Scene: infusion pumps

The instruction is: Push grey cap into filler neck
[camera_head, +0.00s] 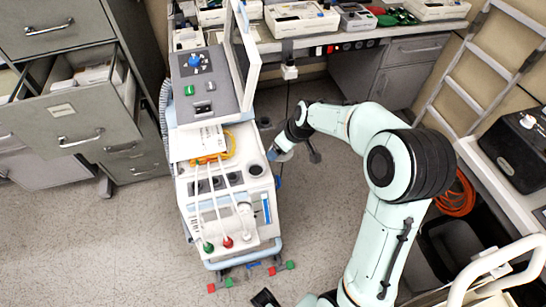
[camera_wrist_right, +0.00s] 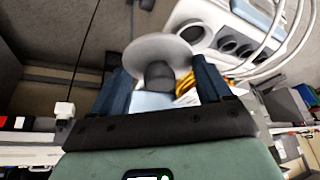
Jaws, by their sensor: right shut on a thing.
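The grey cap (camera_wrist_right: 158,48) is a pale disc with a dark stub (camera_wrist_right: 160,76) below it. My right gripper (camera_wrist_right: 162,80) is shut on it, with a dark blue finger on each side. In the head view this gripper (camera_head: 282,153) is at the right side of the white pump cart (camera_head: 234,205), and the cap is hard to make out there. A round dark opening in a white rim, seemingly the filler neck (camera_head: 255,169), is on the cart's top right corner. In the wrist view the opening (camera_wrist_right: 191,33) is just beyond the cap's right edge; the cap appears apart from it. My left gripper is not in view.
Several more round openings (camera_head: 204,186) and white tubes with coloured ends lie on the cart's top. A raised screen (camera_head: 246,50) stands at its back. An open drawer (camera_head: 85,90) juts out on the left.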

